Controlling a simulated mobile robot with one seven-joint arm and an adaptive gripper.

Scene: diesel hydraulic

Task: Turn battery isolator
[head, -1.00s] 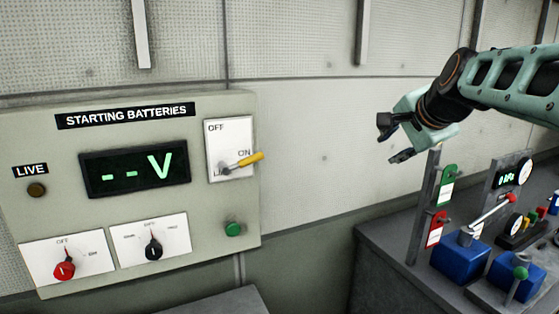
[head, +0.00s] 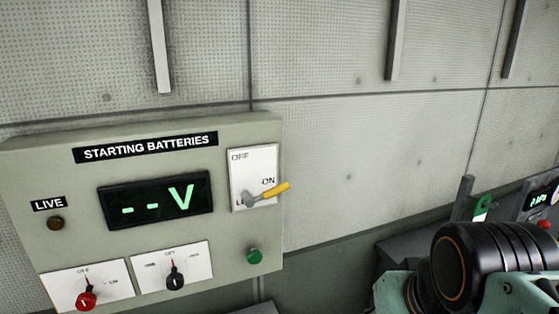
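The grey-green STARTING BATTERIES panel (head: 225,225) is on the wall at the left in the head view. A red knob (head: 86,301) sits on a white plate at its lower left, its pointer near the OFF mark. A black selector knob (head: 175,277) is beside it, pointing up. A yellow-handled lever (head: 270,194) on a white OFF/ON plate (head: 254,165) points right, near ON. No label naming the isolator can be read. My gripper's fingers are not in view; part of my arm shows at lower right, apart from the panel.
The display (head: 155,200) reads "--V". A brown LIVE lamp (head: 56,223) and a green button (head: 254,257) are also on the panel. A bench (head: 400,250) with tags and a small display stands at right, partly behind my arm. The wall between is clear.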

